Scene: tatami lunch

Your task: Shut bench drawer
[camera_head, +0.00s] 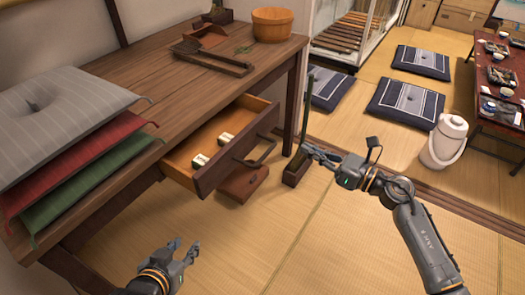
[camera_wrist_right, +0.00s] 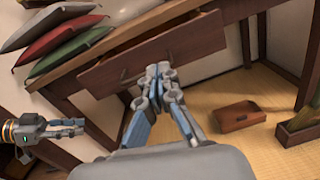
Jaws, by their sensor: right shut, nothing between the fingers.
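The wooden bench (camera_head: 160,75) has its drawer (camera_head: 222,168) pulled out, with two small pale blocks (camera_head: 199,160) inside. The drawer front has a dark handle (camera_head: 262,150). It also shows in the right wrist view (camera_wrist_right: 150,50), where my right gripper's fingers (camera_wrist_right: 158,68) overlap its lower edge. In the head view my right gripper (camera_head: 306,148) is shut and empty, to the right of the drawer front and apart from the handle. My left gripper (camera_head: 187,243) is open and empty, low in front of the bench, below the drawer.
A brown box (camera_head: 240,184) lies on the tatami under the drawer, beside a dark upright stand (camera_head: 297,168). A white jug (camera_head: 443,140) stands right.

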